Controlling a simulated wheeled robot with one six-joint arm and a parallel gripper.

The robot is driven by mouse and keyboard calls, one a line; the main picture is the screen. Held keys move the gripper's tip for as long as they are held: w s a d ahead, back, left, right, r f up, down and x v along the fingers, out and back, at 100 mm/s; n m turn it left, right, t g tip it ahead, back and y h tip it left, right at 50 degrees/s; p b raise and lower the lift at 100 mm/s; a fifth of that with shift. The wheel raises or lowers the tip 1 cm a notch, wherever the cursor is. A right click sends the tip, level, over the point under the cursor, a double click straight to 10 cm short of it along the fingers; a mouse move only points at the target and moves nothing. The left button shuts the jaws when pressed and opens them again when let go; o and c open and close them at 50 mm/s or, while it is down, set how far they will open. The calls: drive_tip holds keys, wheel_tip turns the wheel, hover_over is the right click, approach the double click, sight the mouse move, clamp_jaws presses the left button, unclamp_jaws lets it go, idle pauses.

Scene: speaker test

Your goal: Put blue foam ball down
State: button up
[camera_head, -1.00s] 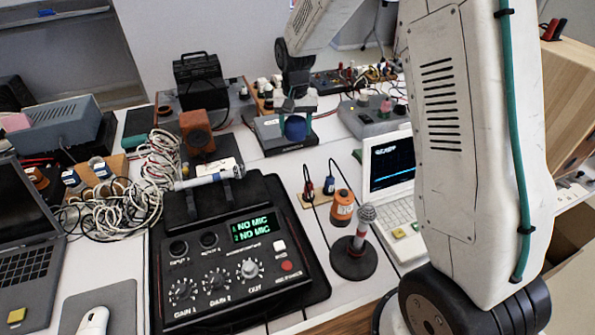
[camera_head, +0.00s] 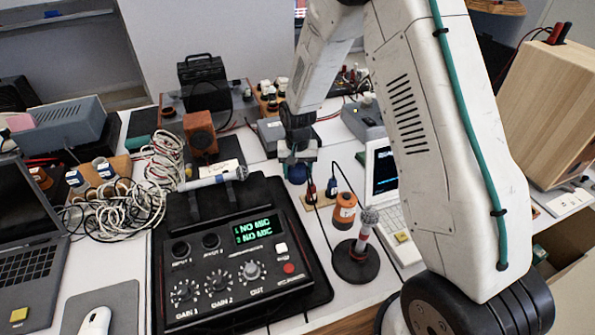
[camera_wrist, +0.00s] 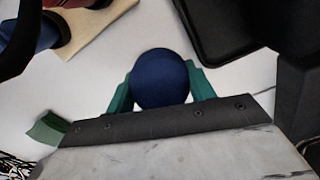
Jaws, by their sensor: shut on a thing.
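The blue foam ball (camera_wrist: 160,78) sits between the two green fingers of my gripper (camera_wrist: 160,90) in the wrist view. In the head view the ball (camera_head: 297,174) shows small below my gripper (camera_head: 298,160). My gripper is shut on the ball, over the white table (camera_head: 268,161) just behind the mixer box. The wrist view shows pale table surface around the ball. I cannot tell whether the ball touches the table.
A black mixer box (camera_head: 228,275) reading "NO MIC" stands in front. A microphone on a round stand (camera_head: 356,262), an orange cylinder (camera_head: 344,210) and a small wooden block with plugs (camera_head: 320,196) are close by. A white laptop (camera_head: 385,165) is to the right.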

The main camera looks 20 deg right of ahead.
drive_tip(key=o, duration=0.7)
drive_tip(key=shift+f, duration=0.1)
